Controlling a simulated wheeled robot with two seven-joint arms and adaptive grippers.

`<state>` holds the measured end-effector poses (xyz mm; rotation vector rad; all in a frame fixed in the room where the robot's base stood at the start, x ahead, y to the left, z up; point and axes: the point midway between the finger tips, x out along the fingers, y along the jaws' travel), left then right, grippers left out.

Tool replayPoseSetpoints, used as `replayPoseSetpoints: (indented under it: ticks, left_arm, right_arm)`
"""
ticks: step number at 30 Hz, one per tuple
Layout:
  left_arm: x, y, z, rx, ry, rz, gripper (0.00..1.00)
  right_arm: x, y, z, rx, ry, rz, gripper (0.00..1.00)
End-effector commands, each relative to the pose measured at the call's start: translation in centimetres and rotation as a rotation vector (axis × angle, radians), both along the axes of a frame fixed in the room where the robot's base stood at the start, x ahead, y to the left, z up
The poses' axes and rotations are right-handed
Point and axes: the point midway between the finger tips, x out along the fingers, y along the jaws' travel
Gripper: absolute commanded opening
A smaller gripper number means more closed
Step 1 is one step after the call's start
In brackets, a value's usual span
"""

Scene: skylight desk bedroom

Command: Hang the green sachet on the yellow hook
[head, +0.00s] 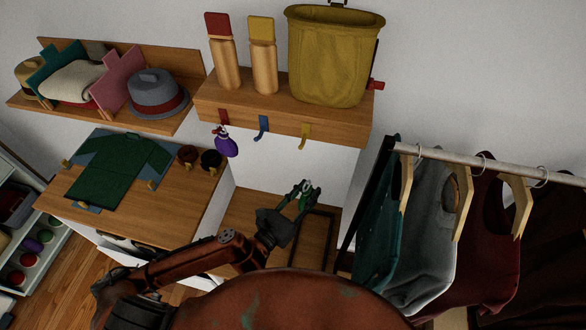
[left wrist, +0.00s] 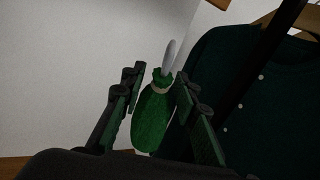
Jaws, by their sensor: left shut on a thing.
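My left gripper (head: 302,194) is shut on the green sachet (head: 305,200), below the shelf front. In the left wrist view the sachet (left wrist: 152,122) is upright between the two fingers, with its neck tied and a pale loop (left wrist: 169,55) standing up from the top. The yellow hook (head: 305,135) is on the front edge of the wooden shelf (head: 340,129), at the right end of a row of hooks. It is empty, and the sachet is below it and apart from it. My right gripper is in neither view.
A blue hook (head: 262,127) is empty. A purple sachet (head: 226,146) hangs at the red hook (head: 223,117). A yellow bin (head: 331,58) and two bottles stand on the shelf. Clothes on a rail (head: 480,160) fill the right side. A green shirt (head: 112,168) lies on the desk at left.

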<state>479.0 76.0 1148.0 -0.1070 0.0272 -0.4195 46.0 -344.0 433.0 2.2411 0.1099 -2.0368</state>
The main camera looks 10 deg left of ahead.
Motion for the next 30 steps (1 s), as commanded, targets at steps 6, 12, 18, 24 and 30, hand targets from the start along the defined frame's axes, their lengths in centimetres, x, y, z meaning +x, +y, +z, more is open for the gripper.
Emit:
replayPoseSetpoints:
  ticks: [6, 12, 18, 24, 30]
  left_arm:
    - [-1.4, -0.6, 4.5, -0.015, 0.015, -0.210, 0.04]
    - [-2.9, -0.2, 7.6, -0.041, 0.035, -0.379, 0.04]
    - [-4.3, 1.1, 10.7, -0.060, 0.055, -0.518, 0.04]
    - [-5.1, 2.2, 12.7, -0.072, 0.067, -0.598, 0.04]
    - [-5.3, 2.6, 13.2, -0.076, 0.070, -0.625, 0.04]
  right_arm:
    - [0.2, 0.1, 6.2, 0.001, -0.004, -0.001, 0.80]
    - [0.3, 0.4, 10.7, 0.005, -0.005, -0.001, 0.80]
    - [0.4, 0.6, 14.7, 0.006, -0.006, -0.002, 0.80]
    - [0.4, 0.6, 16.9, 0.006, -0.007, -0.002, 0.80]
    - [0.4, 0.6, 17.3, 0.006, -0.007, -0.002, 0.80]
